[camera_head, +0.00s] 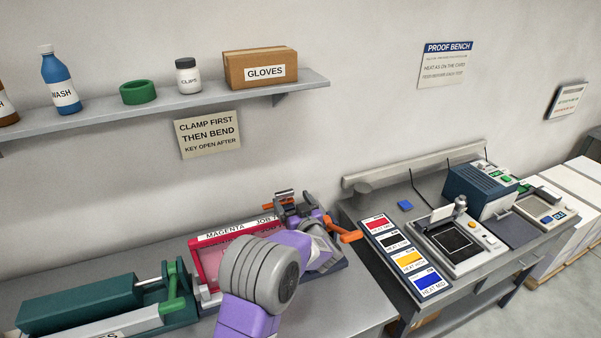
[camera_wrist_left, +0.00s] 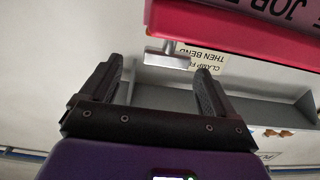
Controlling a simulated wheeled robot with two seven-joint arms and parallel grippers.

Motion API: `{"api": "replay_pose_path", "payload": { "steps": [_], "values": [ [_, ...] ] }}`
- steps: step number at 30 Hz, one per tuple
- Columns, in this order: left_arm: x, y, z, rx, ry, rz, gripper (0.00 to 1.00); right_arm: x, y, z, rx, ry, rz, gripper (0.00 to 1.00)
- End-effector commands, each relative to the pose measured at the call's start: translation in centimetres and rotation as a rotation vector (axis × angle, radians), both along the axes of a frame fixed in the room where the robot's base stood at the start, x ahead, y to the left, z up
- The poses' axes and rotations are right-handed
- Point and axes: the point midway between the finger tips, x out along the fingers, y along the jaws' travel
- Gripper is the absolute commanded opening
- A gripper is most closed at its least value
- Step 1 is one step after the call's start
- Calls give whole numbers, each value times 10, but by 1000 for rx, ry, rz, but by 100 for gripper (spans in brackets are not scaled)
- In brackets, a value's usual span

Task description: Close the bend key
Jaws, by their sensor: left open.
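A small silver T-shaped handle (camera_wrist_left: 168,60), which looks like the bend key, sits at the edge of the red job unit in the left wrist view. The red unit (camera_wrist_left: 235,30) fills the top there, upside down; in the head view it is the red-framed tray marked MAGENTA JOB (camera_head: 197,275). My left gripper (camera_wrist_left: 157,78) is open, its two dark fingers apart with the handle showing between and beyond their tips. I cannot tell whether they touch it. In the head view my left arm covers the unit's right part. The right gripper is not in view.
A green unit (camera_head: 75,303) stands to the left and an orange lever (camera_head: 345,236) sticks out at the right. The proof bench (camera_head: 480,260) is farther right. A wall shelf (camera_head: 200,103) with bottles and a GLOVES box (camera_head: 262,68) hangs above.

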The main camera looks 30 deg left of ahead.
Motion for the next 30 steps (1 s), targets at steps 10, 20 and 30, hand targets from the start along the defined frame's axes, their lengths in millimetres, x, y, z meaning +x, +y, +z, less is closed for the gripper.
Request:
{"api": "replay_pose_path", "payload": {
  "steps": [10,20,30],
  "values": [
    [23,28,-4,-2,7,-2,89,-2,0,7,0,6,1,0],
    [47,54,-5,-2,8,-6,89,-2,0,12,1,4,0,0],
    [49,57,-5,-4,8,-7,88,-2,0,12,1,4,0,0]
  ]
}}
